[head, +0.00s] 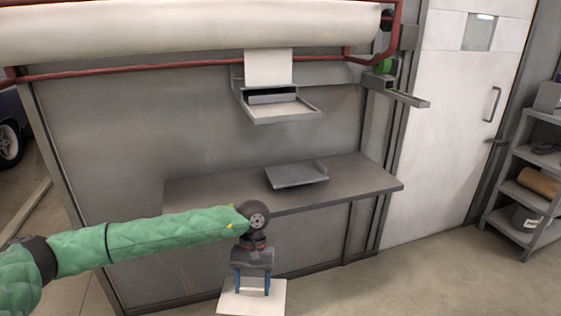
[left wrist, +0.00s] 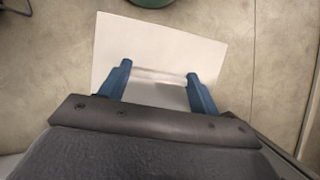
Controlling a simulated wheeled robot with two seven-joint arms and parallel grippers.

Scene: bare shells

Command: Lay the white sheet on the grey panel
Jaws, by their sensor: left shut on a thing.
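My left gripper (head: 252,291) points down in front of the bench, low in the head view. It is shut on a white sheet (head: 277,300), which hangs below the bench top's level. In the left wrist view, the sheet (left wrist: 150,42) spreads beyond the blue fingers (left wrist: 158,72), with a greyish band between them. A flat grey panel (head: 297,175) with a raised edge lies on the bench, above and right of the gripper in the head view. It looks bare. My right gripper is not in view.
The dark grey bench (head: 350,182) has free room on both sides of the panel. A wall-mounted tray unit (head: 282,112) with white paper (head: 268,66) hangs above it. A white door (head: 455,130) and a shelf rack (head: 530,180) stand at the right.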

